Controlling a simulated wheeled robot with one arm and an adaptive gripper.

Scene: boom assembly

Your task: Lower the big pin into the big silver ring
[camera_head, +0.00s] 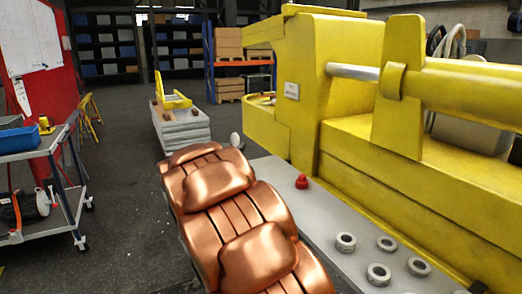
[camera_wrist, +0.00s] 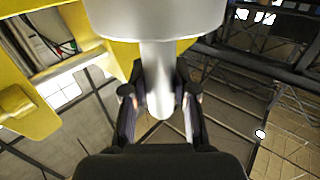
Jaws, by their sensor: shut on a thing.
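In the wrist view, my gripper (camera_wrist: 160,98) is shut around the narrow shaft of a silver pin (camera_wrist: 157,65). The pin widens into a broad cylinder at the top of that view. In the head view, my arm hides the gripper; a small pale round end (camera_head: 235,140) shows past it, and I cannot tell if it is the pin. Several silver rings lie on the grey ledge, among them a near one (camera_head: 378,274) and a farther one (camera_head: 346,242). I cannot tell which is the big one. The pin is not seen inside any ring.
A red knob-like part (camera_head: 301,182) sits on the grey ledge (camera_head: 285,205). The big yellow boom machine (camera_head: 300,80) stands along the right. A trolley (camera_head: 45,145) stands at left, and a grey block stack (camera_head: 180,128) with a yellow bracket lies beyond. Floor between is open.

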